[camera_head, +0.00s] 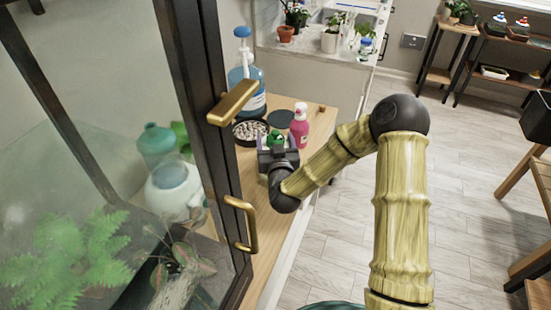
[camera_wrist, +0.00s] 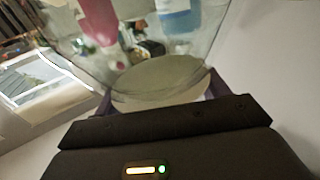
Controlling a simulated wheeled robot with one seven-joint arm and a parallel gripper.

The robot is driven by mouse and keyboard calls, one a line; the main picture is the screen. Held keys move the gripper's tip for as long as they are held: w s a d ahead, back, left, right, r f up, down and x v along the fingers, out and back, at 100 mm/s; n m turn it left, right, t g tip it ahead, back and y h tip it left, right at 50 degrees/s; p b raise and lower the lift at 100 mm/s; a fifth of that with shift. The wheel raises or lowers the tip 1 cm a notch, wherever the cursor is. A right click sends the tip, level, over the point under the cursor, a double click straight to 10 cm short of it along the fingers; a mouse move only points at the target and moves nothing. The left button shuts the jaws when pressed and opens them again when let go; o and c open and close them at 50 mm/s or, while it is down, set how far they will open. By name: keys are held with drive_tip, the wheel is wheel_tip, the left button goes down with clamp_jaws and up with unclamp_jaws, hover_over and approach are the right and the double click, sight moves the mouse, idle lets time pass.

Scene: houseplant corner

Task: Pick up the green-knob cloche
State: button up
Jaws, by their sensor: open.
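The green knob (camera_head: 275,137) of the cloche shows just beyond my gripper (camera_head: 277,156) on the wooden top. My gripper hides most of the cloche's body in the head view. In the wrist view, a clear glass dome (camera_wrist: 150,62) stands close in front of the jaws, with a pale round disc at its near end. The dark purple fingers of my gripper (camera_wrist: 160,92) show on both sides of it. The jaws are open; whether they touch the glass is unclear.
A pebble-filled black tray (camera_head: 236,138), a dark disc (camera_head: 281,119), a pink bottle (camera_head: 299,127) and a blue pump bottle (camera_head: 262,103) stand close by. A framed glass door with brass handles (camera_head: 240,222) stands at left.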

drive_tip(key=shift+c, duration=0.2)
drive_tip(key=shift+r, duration=0.1)
clamp_jaws()
drive_tip(key=shift+r+p, duration=0.5)
drive_tip(key=shift+r, duration=4.55)
